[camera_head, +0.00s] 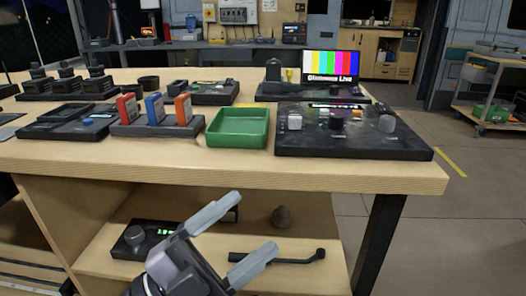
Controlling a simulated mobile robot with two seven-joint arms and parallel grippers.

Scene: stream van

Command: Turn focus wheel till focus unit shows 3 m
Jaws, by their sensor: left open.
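A black unit (128,249) with a large round dark knob (138,235) sits on the lower shelf at the left; it looks like the focus unit and its wheel. Its small display (167,232) shows green characters too small to read, partly behind my left gripper. My left gripper (256,220) is in front of the shelf at the bottom middle, to the right of the unit. Its two grey fingers are spread apart with nothing between them, and it does not touch the knob. My right gripper is not in view.
The wooden table top (400,179) overhangs the shelf. On it are a green tray (238,141), a black panel with knobs (353,146) and a colour-bar screen (331,64). On the shelf lie a dark round object (281,217) and a black rod-like tool (296,261).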

